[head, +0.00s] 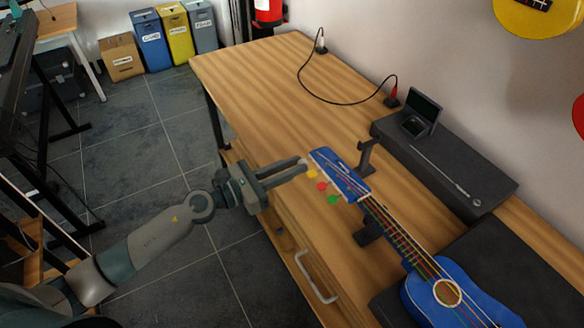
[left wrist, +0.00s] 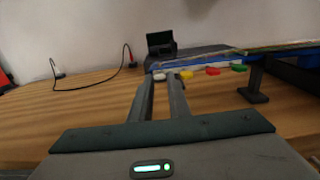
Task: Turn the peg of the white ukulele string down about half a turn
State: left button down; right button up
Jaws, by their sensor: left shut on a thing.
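The blue ukulele (head: 480,308) lies on the workbench, its headstock (head: 332,166) pointing to the upper left in the head view. Yellow (head: 312,174), red (head: 322,186) and green (head: 333,199) pegs stick out from the headstock's near side. My left gripper (head: 302,163) is at the headstock's end, beside the yellow peg. In the left wrist view its fingers are shut on the white peg (left wrist: 160,76), which is partly hidden between the fingertips. My right gripper is not in view.
A dark stand (head: 366,156) rises beside the headstock. Beyond it, a dark raised block (head: 450,165) carries an open case (head: 420,115) and a thin metal rod. A black cable (head: 335,101) lies on the wooden workbench (head: 255,75), whose far left part is clear.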

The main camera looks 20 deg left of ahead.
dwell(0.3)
pick_arm(q)
jog(key=c, duration=1.9)
grip_release()
jog(key=shift+c, duration=0.2)
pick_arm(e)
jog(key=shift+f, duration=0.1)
